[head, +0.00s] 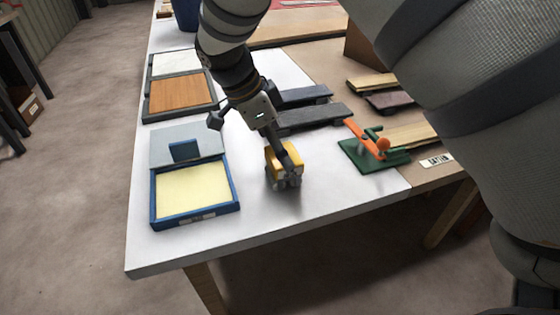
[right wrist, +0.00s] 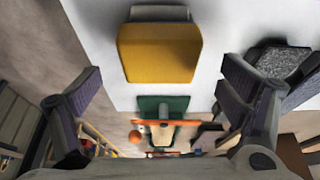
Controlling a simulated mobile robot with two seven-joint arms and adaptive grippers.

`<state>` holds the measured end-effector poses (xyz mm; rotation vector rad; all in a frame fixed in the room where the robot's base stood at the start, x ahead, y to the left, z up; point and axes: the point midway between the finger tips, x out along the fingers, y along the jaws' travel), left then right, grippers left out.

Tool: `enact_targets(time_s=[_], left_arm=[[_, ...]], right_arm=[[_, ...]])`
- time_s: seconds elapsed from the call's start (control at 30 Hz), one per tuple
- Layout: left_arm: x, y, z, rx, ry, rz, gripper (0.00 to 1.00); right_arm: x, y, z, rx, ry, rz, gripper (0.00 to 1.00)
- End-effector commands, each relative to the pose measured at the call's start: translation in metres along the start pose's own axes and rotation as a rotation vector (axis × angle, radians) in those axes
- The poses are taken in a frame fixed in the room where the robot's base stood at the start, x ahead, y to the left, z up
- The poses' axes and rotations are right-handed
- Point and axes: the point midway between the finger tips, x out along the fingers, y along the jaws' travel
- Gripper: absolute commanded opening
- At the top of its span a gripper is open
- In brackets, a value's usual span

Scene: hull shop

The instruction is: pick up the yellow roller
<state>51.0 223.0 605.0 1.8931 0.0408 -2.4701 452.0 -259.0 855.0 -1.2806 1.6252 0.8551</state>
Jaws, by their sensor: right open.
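The yellow roller (head: 271,161) stands on the white table near its front edge, in the middle of the head view. In the right wrist view its yellow block (right wrist: 160,52) is at the top centre, with a grey piece along its upper side. My right gripper (head: 283,156) reaches down over the roller, and a dark finger hides part of it. In the right wrist view my right gripper (right wrist: 160,88) is open, one finger on each side and nothing pinched. Whether a finger touches the roller I cannot tell. My left gripper is out of view.
A blue-framed tray (head: 193,192) with a pale yellow sheet lies left of the roller. Dark grey blocks (head: 312,117) lie behind it. A green board with an orange clamp (head: 365,140) is to the right. The white tabletop (head: 250,225) is clear in front.

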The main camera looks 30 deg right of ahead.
Motion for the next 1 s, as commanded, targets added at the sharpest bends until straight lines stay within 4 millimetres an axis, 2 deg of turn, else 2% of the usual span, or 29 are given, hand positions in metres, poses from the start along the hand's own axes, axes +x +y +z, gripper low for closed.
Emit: enact_targets(time_s=[0.1, 0.2, 0.43, 0.47, 0.77, 1.0], left_arm=[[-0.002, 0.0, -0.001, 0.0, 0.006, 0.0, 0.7], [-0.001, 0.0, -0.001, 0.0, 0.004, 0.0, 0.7], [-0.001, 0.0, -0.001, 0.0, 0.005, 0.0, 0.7], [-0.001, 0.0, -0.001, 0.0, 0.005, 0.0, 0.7], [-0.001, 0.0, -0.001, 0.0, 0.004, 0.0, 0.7], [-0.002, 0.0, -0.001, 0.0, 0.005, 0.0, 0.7]], right_arm=[[0.023, 0.002, 0.001, 0.0, -0.001, 0.004, 0.9], [0.036, 0.002, 0.001, 0.0, 0.0, 0.003, 0.9], [0.038, 0.002, 0.001, -0.001, 0.0, 0.0, 0.9], [0.038, 0.002, 0.001, -0.001, 0.0, 0.0, 0.85], [0.038, 0.002, 0.001, -0.001, 0.001, 0.001, 0.17], [0.038, 0.002, 0.0, -0.001, 0.001, 0.001, 0.16]])
